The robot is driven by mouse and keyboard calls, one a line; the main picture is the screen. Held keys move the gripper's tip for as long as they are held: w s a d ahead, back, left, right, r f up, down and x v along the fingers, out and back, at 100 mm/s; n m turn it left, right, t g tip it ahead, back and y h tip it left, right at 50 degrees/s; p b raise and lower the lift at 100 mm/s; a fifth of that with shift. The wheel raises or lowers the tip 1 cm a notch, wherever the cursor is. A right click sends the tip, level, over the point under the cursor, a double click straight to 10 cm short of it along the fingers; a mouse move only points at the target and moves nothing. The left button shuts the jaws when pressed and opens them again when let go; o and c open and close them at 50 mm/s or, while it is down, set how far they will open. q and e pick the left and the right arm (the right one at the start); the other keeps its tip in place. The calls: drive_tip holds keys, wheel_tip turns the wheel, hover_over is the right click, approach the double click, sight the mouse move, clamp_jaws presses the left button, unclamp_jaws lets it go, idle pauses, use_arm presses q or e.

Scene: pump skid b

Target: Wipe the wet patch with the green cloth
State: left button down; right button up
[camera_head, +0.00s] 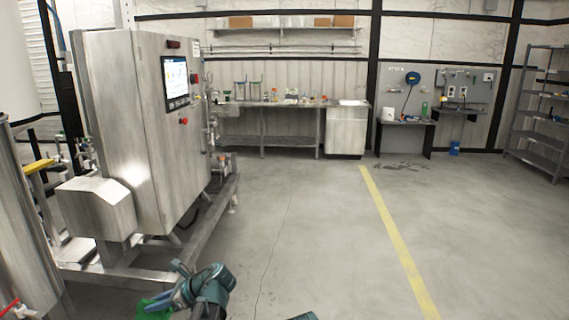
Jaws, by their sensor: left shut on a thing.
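My left gripper (168,299) is at the bottom of the head view, left of centre, in front of the skid frame. It is shut on the green cloth (152,307), which hangs partly below the picture edge. Of my right arm only a small teal part shows at the bottom edge; its gripper is out of view. No wet patch can be made out for sure. Some dark marks (402,165) lie on the far floor before the small black table, and I cannot tell whether they are wet.
A steel cabinet with a screen (143,130) stands on a skid frame (205,222) at the left. A workbench (265,104) and a black table (405,124) line the back wall. Shelving (541,110) stands at right. The floor around the yellow line (395,235) is clear.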

sight(155, 301)
use_arm(q)
wheel_tip(155, 301, up, 8)
drive_tip(key=p, duration=0.6)
drive_tip(key=shift+f, duration=0.1)
use_arm(e)
wheel_tip(155, 301, up, 8)
drive_tip(key=shift+f, duration=0.15)
